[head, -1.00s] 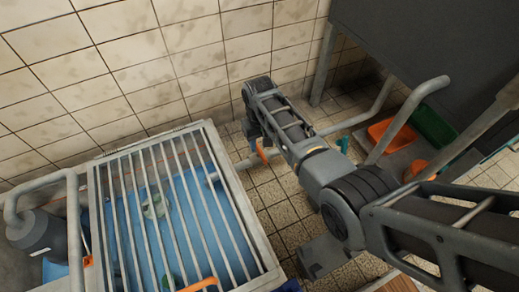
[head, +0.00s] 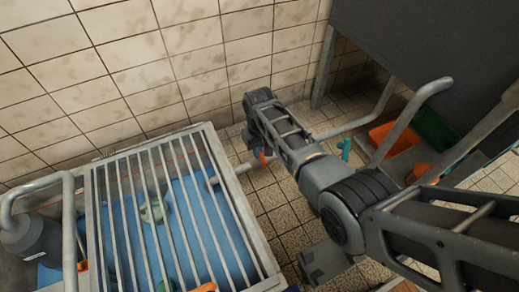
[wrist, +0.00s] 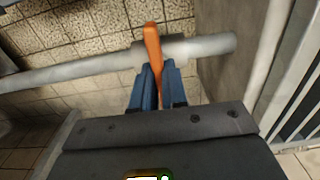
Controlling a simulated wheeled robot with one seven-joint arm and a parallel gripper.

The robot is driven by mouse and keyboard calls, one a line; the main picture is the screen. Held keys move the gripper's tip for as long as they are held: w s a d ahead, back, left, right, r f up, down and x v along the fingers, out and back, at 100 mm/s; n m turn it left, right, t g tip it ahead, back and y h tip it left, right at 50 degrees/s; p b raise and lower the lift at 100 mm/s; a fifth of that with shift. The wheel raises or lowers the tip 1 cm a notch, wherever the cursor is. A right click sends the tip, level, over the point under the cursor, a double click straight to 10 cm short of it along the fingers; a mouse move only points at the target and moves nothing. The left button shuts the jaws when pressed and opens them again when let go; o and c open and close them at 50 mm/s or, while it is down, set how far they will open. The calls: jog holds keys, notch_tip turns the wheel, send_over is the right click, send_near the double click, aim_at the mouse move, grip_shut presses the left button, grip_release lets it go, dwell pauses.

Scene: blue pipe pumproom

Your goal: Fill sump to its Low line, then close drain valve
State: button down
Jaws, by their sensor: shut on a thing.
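The sump (head: 94,200) stands at the lower left in the head view, under a pale metal grating. Its inside looks blue; I cannot make out the Low line or tell the water level. An orange lever, apparently the drain valve's handle (wrist: 152,45), stands at a grey pipe in the wrist view. It also shows in the head view (head: 262,158) beside the sump's right wall. My gripper (wrist: 158,70) has its blue fingers shut on this lever. The fingers hide the lever's lower part. In the head view my wrist mostly hides the fingers.
A grey pipe (wrist: 70,73) runs across the wrist view near the tiled floor. An orange bin (head: 392,137) and a green bin (head: 437,133) stand at the right. A grey container (head: 32,238) stands left of the sump. Tiled wall rises behind.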

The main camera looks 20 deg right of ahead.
jog(key=shift+r+n+p, duration=0.1)
jog(key=shift+n+p, duration=0.3)
jog(key=shift+n, duration=1.1)
jog(key=c, duration=1.2)
grip_release()
jog(key=shift+o, duration=0.2)
jog(key=shift+r+p, duration=2.25)
jog(key=shift+r, duration=1.5)
